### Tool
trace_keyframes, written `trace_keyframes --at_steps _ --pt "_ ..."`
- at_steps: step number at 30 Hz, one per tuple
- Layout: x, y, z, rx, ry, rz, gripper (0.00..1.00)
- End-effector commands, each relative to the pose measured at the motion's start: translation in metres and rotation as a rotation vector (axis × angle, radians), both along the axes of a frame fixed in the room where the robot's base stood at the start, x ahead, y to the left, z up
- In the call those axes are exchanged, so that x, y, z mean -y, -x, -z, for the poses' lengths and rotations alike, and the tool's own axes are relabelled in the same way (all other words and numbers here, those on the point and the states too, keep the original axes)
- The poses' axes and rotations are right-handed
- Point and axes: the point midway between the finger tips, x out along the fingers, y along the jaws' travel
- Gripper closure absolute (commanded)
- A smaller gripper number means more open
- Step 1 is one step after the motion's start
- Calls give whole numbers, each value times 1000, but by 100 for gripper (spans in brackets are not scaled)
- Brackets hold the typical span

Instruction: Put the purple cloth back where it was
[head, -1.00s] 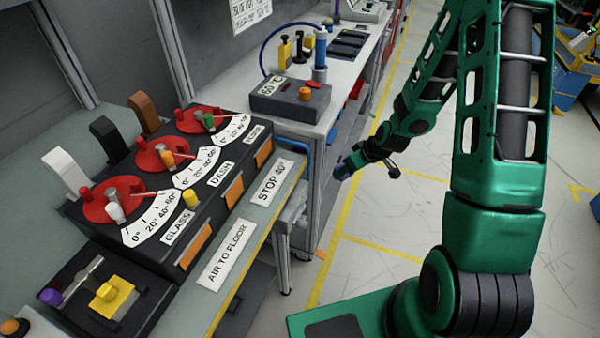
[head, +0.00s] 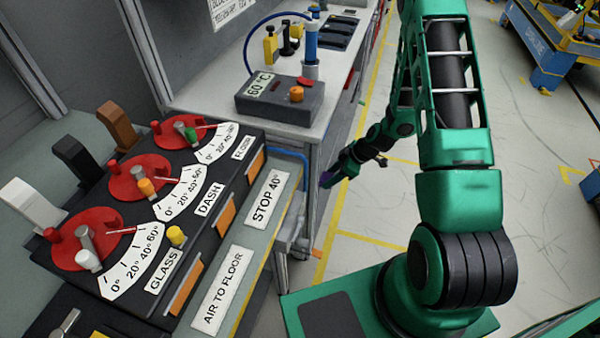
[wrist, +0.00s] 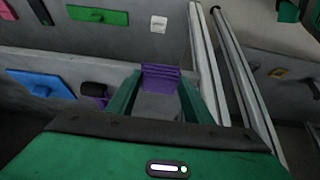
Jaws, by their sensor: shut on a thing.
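The purple cloth (wrist: 161,78) is held between the fingertips of my gripper (wrist: 158,84) in the wrist view. It looks like a small folded piece, and its lower part is not clear. In the head view my gripper (head: 335,174) is small and far off, low beside the end of the workbench, with a bit of purple at its tip. Behind the cloth in the wrist view is a grey panel (wrist: 60,62). A dark peg (wrist: 92,88) with something purple below it is on this panel, left of my gripper.
The panel carries a blue plate (wrist: 40,84), a green plate (wrist: 97,15) and a white switch plate (wrist: 158,24). Two pale rails (wrist: 205,65) run close on the right.

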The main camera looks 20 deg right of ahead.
Motion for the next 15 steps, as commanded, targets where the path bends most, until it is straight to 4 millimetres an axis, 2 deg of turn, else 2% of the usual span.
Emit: trace_keyframes --at_steps 3,6,15 --pt "-25 -17 0 2 0 -7 75" --pt "-40 -28 -1 2 0 -6 75" --pt "-58 -41 -1 1 0 -3 75"
